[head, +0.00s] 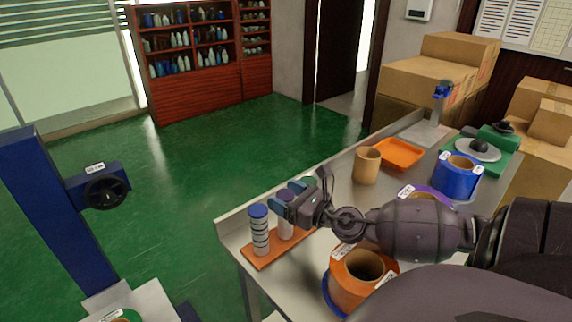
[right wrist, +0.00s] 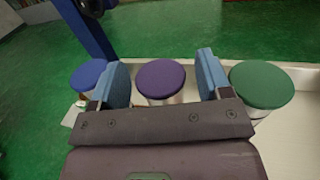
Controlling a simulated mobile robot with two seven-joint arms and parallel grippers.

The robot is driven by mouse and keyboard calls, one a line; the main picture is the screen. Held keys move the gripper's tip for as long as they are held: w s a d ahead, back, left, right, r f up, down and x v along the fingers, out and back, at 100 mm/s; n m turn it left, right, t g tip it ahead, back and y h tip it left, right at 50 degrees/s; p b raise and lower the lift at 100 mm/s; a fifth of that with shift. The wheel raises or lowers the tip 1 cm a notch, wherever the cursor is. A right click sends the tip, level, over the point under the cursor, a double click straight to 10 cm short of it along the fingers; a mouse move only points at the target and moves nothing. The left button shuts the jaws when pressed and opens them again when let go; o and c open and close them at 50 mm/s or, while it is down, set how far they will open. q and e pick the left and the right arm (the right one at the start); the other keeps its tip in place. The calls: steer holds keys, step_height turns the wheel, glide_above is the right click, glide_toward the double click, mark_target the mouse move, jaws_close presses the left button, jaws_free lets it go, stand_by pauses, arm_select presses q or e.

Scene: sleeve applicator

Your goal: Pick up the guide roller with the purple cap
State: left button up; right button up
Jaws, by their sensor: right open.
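The guide roller with the purple cap (right wrist: 161,77) stands between the blue-capped and green-capped rollers. In the right wrist view its round cap lies between my right gripper's two blue fingers (right wrist: 164,80), with a gap on each side. The gripper is open. My left gripper is not in view.
The blue-capped roller (head: 259,230) and green-capped roller (right wrist: 262,85) stand close on either side, on an orange base (head: 265,259). A cardboard tube (head: 367,165), an orange tray (head: 400,153) and a blue roll (head: 456,181) sit farther along the metal table.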

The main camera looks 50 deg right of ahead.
steer(key=shift+w+a+f, duration=0.1)
steer(key=shift+w, duration=0.8)
jaws_close()
